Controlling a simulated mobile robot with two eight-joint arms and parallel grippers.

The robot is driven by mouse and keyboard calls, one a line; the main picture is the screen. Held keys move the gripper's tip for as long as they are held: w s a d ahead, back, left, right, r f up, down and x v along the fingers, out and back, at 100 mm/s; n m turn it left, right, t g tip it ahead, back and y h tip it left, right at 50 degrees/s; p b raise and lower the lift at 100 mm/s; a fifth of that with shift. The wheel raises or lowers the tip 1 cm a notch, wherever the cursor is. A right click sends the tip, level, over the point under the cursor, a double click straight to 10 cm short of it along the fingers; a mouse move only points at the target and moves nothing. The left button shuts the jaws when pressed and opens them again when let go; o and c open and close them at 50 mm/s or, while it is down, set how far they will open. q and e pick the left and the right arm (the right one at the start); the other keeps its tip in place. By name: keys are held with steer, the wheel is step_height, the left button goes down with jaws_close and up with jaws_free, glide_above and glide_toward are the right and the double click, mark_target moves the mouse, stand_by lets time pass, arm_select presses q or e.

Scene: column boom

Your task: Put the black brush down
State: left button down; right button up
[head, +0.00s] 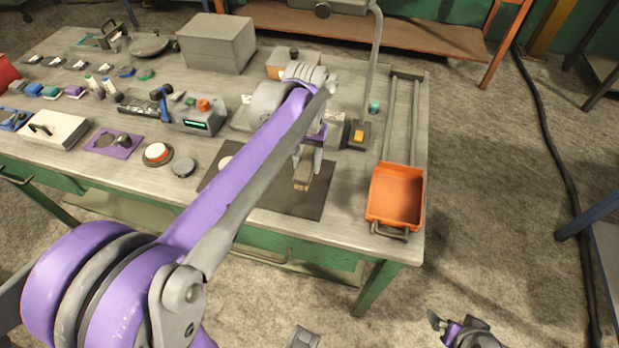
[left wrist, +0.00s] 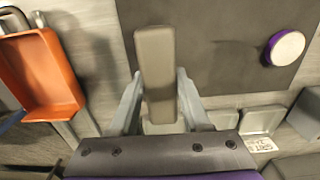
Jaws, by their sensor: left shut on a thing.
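My left gripper (head: 307,163) reaches over the table from the left and is shut on the brush (head: 303,178). The brush looks like a brownish-grey block, lighter below, rather than plain black. In the left wrist view the brush (left wrist: 155,60) sits between the two fingers (left wrist: 158,112), its long end pointing away from the wrist. It is over the dark mat (head: 292,202); whether it touches the mat is unclear. My right gripper (head: 458,330) is at the bottom edge of the head view, off the table; its jaw state is unclear.
An orange tray (head: 396,196) on rails lies right of the mat. A purple-rimmed white disc (left wrist: 288,47) lies on the mat. The mat's front is bare.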

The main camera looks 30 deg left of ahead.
mark_target(307, 160)
arm_select(q)
steer(key=shift+f, duration=2.8)
steer(key=shift+f+b, duration=0.15)
steer(key=shift+b, duration=0.2)
steer(key=shift+c, duration=1.8)
jaws_free()
steer(key=shift+r, duration=0.45)
step_height(307, 160, up, 12)
steer(key=shift+f+p, duration=0.2)
steer(key=shift+p, duration=0.55)
